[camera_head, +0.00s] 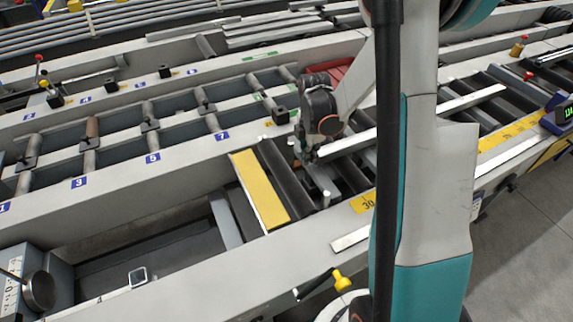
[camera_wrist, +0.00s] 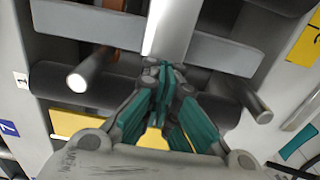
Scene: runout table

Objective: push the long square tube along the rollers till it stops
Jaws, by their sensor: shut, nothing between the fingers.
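The long square tube (camera_head: 348,141) is a pale grey bar lying along the rollers (camera_head: 352,172). It runs from beside my gripper toward the upper right; my arm hides its middle, and a pale length (camera_head: 475,99) shows beyond. My gripper (camera_head: 306,157) is shut and empty at the tube's near end. In the wrist view the shut fingertips (camera_wrist: 163,66) sit right at the end of the tube (camera_wrist: 172,28), which runs away from them, roughly in line. I cannot tell whether they touch it. The tube's far end and any stop there are not clear.
A yellow plate (camera_head: 258,188) lies left of my gripper. A yellow scale strip (camera_head: 364,203) follows the table's near rail. A blue box with a green display (camera_head: 562,113) stands at far right. Numbered side rollers (camera_head: 150,125) lie behind. A yellow-knobbed lever (camera_head: 341,280) is in front.

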